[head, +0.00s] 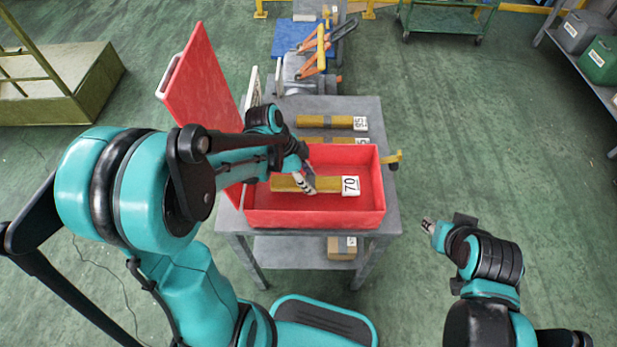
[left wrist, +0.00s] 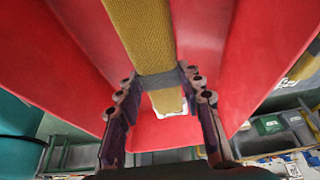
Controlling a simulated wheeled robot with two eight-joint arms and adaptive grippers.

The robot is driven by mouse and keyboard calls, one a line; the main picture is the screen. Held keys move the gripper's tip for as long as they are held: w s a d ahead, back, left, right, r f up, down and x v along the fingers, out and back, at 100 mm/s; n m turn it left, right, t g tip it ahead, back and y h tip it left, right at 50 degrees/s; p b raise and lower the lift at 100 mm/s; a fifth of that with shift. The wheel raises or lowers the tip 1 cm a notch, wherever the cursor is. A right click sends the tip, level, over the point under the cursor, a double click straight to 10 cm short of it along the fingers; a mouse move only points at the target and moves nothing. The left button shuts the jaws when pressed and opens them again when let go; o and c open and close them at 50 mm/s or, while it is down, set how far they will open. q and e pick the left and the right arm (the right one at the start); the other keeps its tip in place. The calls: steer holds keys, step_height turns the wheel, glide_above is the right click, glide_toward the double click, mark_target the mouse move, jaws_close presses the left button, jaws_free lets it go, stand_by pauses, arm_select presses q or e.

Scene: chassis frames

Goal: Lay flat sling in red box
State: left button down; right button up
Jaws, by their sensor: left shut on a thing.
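The red box (head: 315,218) stands on a grey table with its lid (head: 200,85) raised at the left. A yellow flat sling (head: 325,184) with a white tag marked 70 lies lengthwise within the box walls; I cannot tell whether it touches the floor. My left gripper (head: 308,184) reaches into the box and is shut on this sling across its middle. In the left wrist view the sling (left wrist: 145,38) runs between the fingers (left wrist: 163,92), with red walls on both sides. My right gripper (head: 430,227) is away to the right of the table, over open floor; its fingers are too small to read.
More yellow slings (head: 325,121) with tags lie behind the box on the table (head: 388,205). A carton (head: 341,248) is on the lower shelf. Orange-handled tools (head: 315,62) lie farther back.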

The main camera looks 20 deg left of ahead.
arm_select(q)
steer(key=shift+f, duration=0.15)
steer(key=c, duration=0.9)
jaws_free()
steer(key=v, duration=1.2)
steer(key=shift+s, duration=0.15)
steer(key=s+d+n+t+y, duration=0.1)
steer(key=s+n+t+y, duration=0.3)
steer(key=n, duration=1)
steer(key=s+t, duration=0.2)
steer(key=s, duration=0.2)
steer(key=shift+s+f+n, duration=0.2)
steer(key=shift+n, duration=0.2)
